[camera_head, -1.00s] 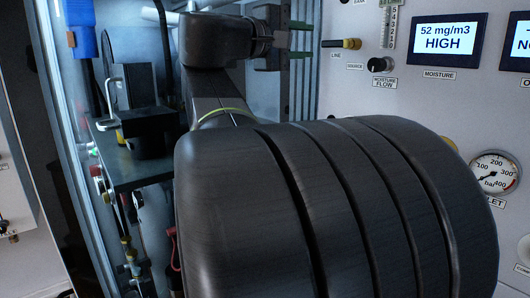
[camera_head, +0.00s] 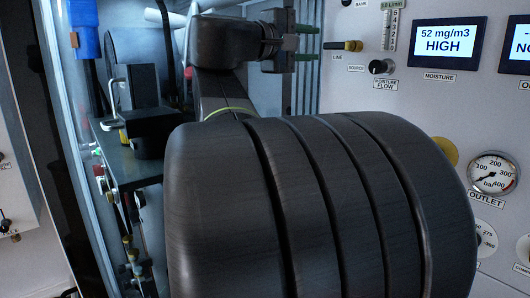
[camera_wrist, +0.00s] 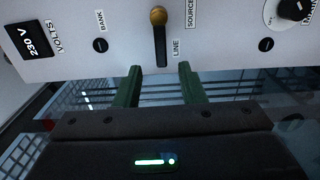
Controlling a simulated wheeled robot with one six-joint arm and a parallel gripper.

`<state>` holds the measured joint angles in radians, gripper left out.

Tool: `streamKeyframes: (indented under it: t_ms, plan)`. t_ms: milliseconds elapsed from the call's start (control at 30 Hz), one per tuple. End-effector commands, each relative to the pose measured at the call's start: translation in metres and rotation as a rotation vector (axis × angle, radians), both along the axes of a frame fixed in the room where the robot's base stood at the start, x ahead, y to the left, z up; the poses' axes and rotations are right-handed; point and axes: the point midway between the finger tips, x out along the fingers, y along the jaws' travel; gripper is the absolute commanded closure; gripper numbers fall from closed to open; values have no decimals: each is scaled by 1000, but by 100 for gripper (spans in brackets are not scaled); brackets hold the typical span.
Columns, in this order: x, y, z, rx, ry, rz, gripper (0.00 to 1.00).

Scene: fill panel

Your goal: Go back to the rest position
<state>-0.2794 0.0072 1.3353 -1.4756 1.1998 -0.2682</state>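My gripper (camera_head: 306,42) shows at the top of the head view, in front of the panel's left edge. Its two green fingers point right, with a gap between them. In the wrist view my gripper (camera_wrist: 161,88) has its green fingers spread apart and nothing between them. A lever with a brass knob (camera_wrist: 158,16), by the LINE and SOURCE labels, lies beyond the fingertips, not touched. The same lever (camera_head: 343,45) shows right of my fingers in the head view. My dark arm covers much of the head view.
The light grey panel (camera_head: 400,105) carries a moisture display (camera_head: 449,42) reading 52 mg/m3 HIGH, a moisture flow knob (camera_head: 381,66) and an outlet gauge (camera_head: 494,172). At left are a blue part (camera_head: 83,30) and a black device (camera_head: 143,105) on a shelf.

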Motion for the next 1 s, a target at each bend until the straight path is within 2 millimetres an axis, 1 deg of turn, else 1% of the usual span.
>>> streamKeyframes:
  t_ms: [33, 567, 667, 733, 1000]
  plan:
    - [4, -7, 2, 0, 2, -3, 64]
    - [46, -66, 1, 1, 2, -3, 64]
    - [45, -63, 5, 44, -56, 1, 64]
    - [39, -53, 1, 48, -64, 6, 64]
    - [5, -13, 4, 42, -70, 7, 64]
